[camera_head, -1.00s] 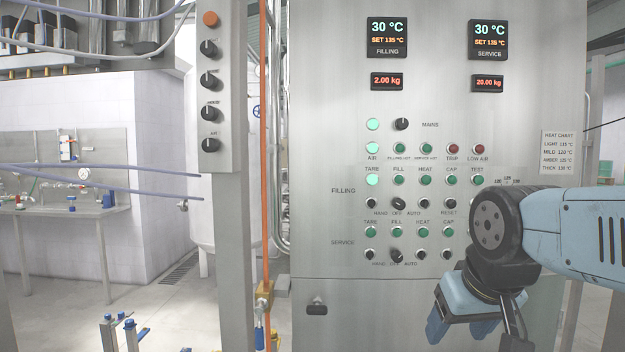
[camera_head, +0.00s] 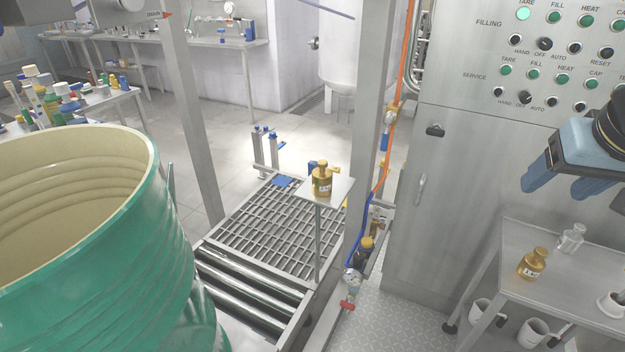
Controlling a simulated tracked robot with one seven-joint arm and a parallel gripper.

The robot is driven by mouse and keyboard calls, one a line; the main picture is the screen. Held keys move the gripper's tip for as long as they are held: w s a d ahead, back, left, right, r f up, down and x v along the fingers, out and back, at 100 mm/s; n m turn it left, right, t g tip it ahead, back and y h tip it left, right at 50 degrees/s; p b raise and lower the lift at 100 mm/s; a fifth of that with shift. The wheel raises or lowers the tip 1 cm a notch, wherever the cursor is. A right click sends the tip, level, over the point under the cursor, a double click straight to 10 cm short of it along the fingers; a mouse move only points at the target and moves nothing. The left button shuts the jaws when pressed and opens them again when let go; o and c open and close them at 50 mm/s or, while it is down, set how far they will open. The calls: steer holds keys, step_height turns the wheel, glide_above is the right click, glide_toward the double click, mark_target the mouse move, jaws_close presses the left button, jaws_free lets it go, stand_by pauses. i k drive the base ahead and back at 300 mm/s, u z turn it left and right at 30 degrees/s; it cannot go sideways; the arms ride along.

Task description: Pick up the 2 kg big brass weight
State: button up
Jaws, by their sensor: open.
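A brass, knobbed weight (camera_head: 322,184) with a pale label stands upright on a small square plate on a thin post, near the middle of the view. A second brass-coloured, knobbed piece (camera_head: 532,265) with a label stands on a grey side table at the lower right. The labels are too small to read surely, so I cannot tell which is the 2 kg one. My gripper (camera_head: 562,188), with blue fingers, is at the upper right. It is open and empty, above the side table and apart from both pieces.
A large green drum (camera_head: 100,250) fills the lower left, beside a roller conveyor (camera_head: 262,298) and grating. The control cabinet (camera_head: 450,165) stands behind the side table (camera_head: 560,288). A clear bottle (camera_head: 571,238) and a white mortar-like cup (camera_head: 612,304) share that table.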

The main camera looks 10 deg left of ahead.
mark_target(322, 174)
steer(key=u, duration=2)
steer(key=k, duration=0.7)
steer(key=z, duration=0.95)
steer(key=i, duration=1)
steer(key=u, duration=0.65)
